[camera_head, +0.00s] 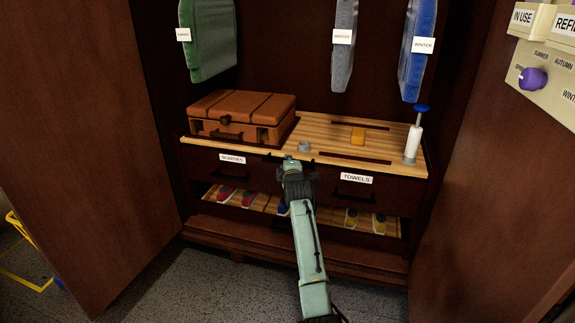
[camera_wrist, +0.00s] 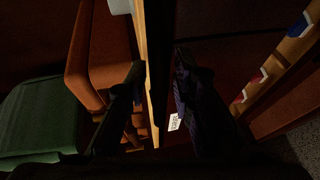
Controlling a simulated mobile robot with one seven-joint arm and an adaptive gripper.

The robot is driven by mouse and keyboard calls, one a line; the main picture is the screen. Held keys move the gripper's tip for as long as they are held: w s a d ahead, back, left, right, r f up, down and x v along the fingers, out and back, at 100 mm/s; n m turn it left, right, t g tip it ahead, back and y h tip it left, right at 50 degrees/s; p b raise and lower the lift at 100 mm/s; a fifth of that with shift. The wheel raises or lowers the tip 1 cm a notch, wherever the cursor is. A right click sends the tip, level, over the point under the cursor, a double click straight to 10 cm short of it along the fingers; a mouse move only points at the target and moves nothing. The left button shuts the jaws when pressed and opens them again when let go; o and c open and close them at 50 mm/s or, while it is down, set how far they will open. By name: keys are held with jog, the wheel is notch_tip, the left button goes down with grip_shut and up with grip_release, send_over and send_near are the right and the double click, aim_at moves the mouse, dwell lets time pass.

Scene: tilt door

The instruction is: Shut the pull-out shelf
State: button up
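The upper wooden shelf (camera_head: 330,150) lies above two dark drawers, labelled SCARVES (camera_head: 232,158) and TOWELS (camera_head: 356,178). A lower slatted shelf (camera_head: 335,215) holds several shoes; it also shows in the wrist view (camera_wrist: 270,75). I cannot tell from these frames which shelf is pulled out, or how far. My gripper (camera_head: 289,163) is at the front edge of the upper shelf, between the drawers. In the wrist view, its dark fingers (camera_wrist: 158,85) are apart, on either side of the shelf's pale edge (camera_wrist: 149,95). Contact cannot be seen.
Garments hang above. Wardrobe doors stand open at left (camera_head: 85,130) and right (camera_head: 490,180).

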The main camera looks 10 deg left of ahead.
jog(key=shift+o, duration=0.9)
jog(key=v, duration=1.2)
